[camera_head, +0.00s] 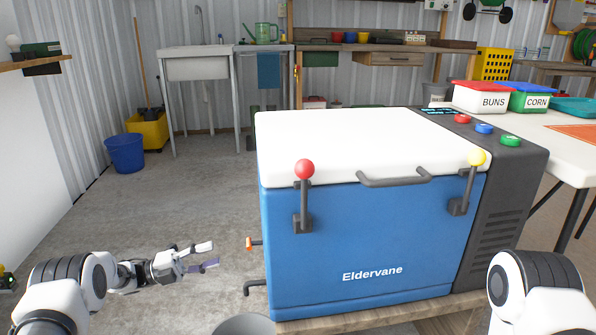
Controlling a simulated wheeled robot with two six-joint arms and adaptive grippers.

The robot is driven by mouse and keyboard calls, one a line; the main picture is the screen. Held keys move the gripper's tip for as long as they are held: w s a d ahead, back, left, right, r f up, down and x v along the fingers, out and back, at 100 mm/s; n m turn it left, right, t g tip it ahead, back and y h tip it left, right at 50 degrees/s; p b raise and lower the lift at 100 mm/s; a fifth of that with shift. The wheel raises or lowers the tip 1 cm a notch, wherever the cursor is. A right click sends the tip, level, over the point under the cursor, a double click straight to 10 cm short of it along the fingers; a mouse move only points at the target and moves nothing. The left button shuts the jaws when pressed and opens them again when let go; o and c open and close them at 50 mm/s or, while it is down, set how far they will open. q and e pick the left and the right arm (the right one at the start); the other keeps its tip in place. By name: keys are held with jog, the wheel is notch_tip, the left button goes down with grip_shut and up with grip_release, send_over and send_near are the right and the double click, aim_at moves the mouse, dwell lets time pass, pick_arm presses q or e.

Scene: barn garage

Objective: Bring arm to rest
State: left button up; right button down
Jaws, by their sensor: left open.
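My left gripper (207,256) is open and empty. It is low at the left, over the concrete floor, apart from the blue cooler-like box. My left arm comes in from the bottom left corner. My right arm shows only as a white and black link (541,285) at the bottom right; its gripper is out of the picture. The blue box (350,245), marked Eldervane, has a closed white lid (350,140) with a grey handle. A red-knobbed lever (304,185) and a yellow-knobbed lever (468,185) stand on its front.
The box stands on a wooden bench (400,318). An orange-tipped valve (249,243) and a dark spout stick out from its left side, near my left gripper. A grey bucket (244,325) is below. A white table (570,150) with lidded bins stands right.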

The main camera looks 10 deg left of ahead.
pick_arm(q)
jog(key=d+f+n+t+y+p, duration=0.1)
jog(key=d+f+n+t+y, duration=0.3)
jog(key=n, duration=0.5)
jog(key=d+f+n+t+y+p, duration=0.2)
jog(key=d+f+n+t+y, duration=0.1)
jog(key=f+n+y, duration=0.4)
jog(key=s+d+f+n+g+y+p, duration=0.1)
jog(key=s+f+n+g+y, duration=0.1)
jog(key=s+f+n, duration=0.3)
jog(key=s+f+n+g+y, duration=0.1)
jog(key=s+f+n+g, duration=0.2)
jog(key=s, duration=0.4)
jog(key=s+a+n+g+y+p, duration=0.2)
jog(key=s+n+g+y, duration=0.45)
jog(key=s, duration=2.25)
notch_tip(320, 180, up, 38)
jog(key=s+n+g+h+p, duration=0.1)
jog(key=g+p, duration=0.1)
jog(key=p, duration=3.6)
jog(key=shift+s+r, duration=0.25)
jog(key=shift+a+g, duration=0.1)
jog(key=shift+g, duration=0.15)
